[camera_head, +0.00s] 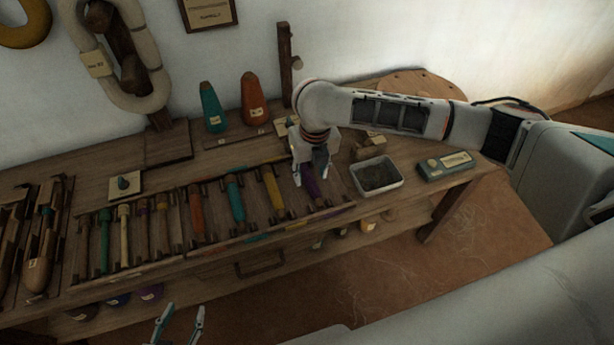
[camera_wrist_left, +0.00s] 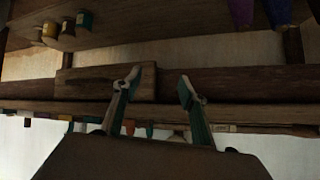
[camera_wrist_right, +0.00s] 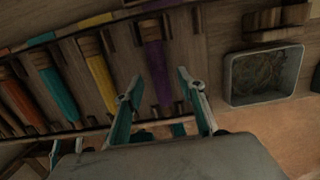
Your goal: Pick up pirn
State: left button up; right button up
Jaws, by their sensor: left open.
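Several wound pirns lie in a row in the wooden rack on the bench: green (camera_head: 104,240), teal (camera_head: 235,198), yellow (camera_head: 273,189) and purple (camera_head: 310,184) among them. My right gripper (camera_head: 312,172) is over the purple pirn at the rack's right end and partly hides it. In the right wrist view, the purple pirn (camera_wrist_right: 158,72) lies ahead of the spread fingers (camera_wrist_right: 160,90), with nothing gripped. My left gripper (camera_head: 180,322) is open and empty in front of the bench, low in the picture. In the left wrist view its fingers (camera_wrist_left: 160,88) face the bench's front.
A grey tray (camera_head: 376,178) of tangled thread and a teal box (camera_head: 444,166) stand right of the rack. Teal (camera_head: 213,108) and orange (camera_head: 253,100) cones stand behind it. Shuttles (camera_head: 38,262) lie at the left. Floor right of the bench is open.

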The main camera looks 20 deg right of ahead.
notch_tip(320, 180, down, 3)
jog(key=shift+w+r, duration=0.1)
jog(key=shift+r, duration=0.3)
grip_shut()
